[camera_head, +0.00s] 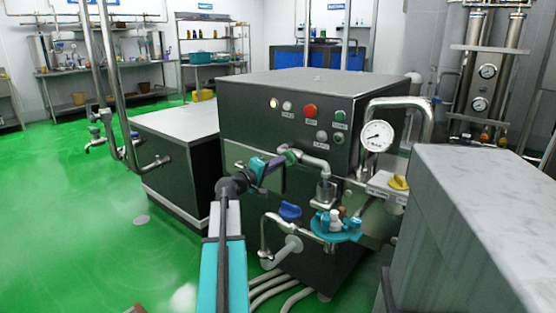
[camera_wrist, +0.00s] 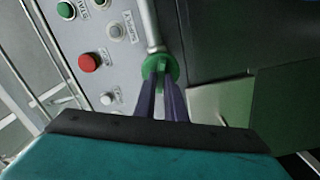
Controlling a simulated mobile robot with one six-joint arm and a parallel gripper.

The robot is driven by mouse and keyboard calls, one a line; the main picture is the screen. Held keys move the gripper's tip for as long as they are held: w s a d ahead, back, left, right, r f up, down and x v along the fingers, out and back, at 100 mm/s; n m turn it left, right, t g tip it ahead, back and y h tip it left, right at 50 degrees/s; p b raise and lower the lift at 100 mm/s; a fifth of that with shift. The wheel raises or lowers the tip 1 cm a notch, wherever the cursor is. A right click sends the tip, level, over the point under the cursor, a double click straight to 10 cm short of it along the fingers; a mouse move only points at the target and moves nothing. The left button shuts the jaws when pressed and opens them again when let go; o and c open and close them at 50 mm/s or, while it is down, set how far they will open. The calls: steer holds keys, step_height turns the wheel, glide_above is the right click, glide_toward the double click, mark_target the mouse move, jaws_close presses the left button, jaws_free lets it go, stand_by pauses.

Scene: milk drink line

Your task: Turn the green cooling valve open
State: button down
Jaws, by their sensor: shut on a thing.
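The green cooling valve (camera_wrist: 157,66) is a round green knob with a narrow grip on a pale pipe, at the upper middle of the wrist view. It also shows small in the head view (camera_head: 292,156), on the front of the dark machine. My gripper (camera_wrist: 162,93) has its two dark purple fingers on either side of the valve's grip and is shut on it. In the head view my gripper (camera_head: 282,160) reaches the valve from the left. The fingertips partly hide the grip, and the valve's turn angle is hard to tell.
Above the valve is a panel with a red button (camera_head: 309,111) and several smaller buttons. A pressure gauge (camera_head: 376,136), a yellow knob (camera_head: 398,183), a blue handle (camera_head: 290,211) and a teal part (camera_head: 337,228) are nearby. A grey-topped block (camera_head: 480,200) stands at right. Green floor is clear at left.

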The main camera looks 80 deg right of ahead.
steer(key=shift+w+d+n+p, duration=0.1)
steer(key=shift+w+n+p, duration=0.1)
steer(key=shift+n+p, duration=1.6)
steer(key=shift+n+b, duration=0.5)
steer(key=c, duration=1.8)
jaws_free()
steer(key=shift+s+f, duration=0.1)
steer(key=p+v, duration=0.1)
steer(key=v, duration=1.3)
